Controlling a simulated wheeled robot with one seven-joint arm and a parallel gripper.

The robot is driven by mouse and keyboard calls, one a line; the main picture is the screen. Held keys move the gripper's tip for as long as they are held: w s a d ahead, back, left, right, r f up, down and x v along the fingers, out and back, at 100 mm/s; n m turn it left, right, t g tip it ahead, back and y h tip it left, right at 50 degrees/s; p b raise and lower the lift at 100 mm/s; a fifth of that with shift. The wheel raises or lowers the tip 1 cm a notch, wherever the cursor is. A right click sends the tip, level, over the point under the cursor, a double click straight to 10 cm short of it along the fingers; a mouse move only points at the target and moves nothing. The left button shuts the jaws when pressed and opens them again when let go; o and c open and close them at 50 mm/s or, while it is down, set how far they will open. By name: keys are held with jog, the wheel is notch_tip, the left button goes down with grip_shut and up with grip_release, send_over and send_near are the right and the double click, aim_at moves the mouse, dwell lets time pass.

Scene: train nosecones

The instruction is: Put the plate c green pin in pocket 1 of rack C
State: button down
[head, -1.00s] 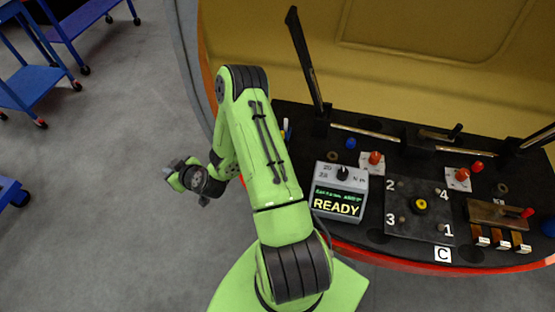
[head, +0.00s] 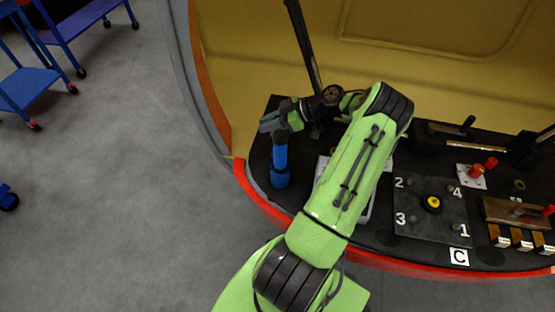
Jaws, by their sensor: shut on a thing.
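Rack C is the dark square plate (head: 415,222) at the right, with a white C label (head: 459,257) in front of it. Its corners carry the numbers 1 to 4. Pocket 1 (head: 456,227) is at the front right corner, and a yellow knob (head: 433,203) stands in the middle. My gripper (head: 279,133) is over the left end of the black console, far left of the rack. It is shut on the top of an upright blue cylinder (head: 280,162). I cannot make out a green pin.
Red knobs (head: 477,171) stand behind the rack, and a brass block (head: 508,211) with several brown-and-white tabs is to its right. My arm covers most of the grey box (head: 322,166). A black upright lever (head: 303,45) rises behind my gripper. A red rim edges the console.

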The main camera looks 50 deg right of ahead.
jog(key=b, duration=0.4)
send_over(272, 146)
jog(key=s+a, duration=0.3)
jog(key=a, duration=0.1)
notch_tip(272, 146, down, 10)
jog(key=shift+d+f, duration=0.15)
jog(key=shift+f, duration=0.05)
jog(key=c, duration=1)
grip_release()
jog(key=shift+p, duration=0.3)
jog(key=shift+r, duration=0.15)
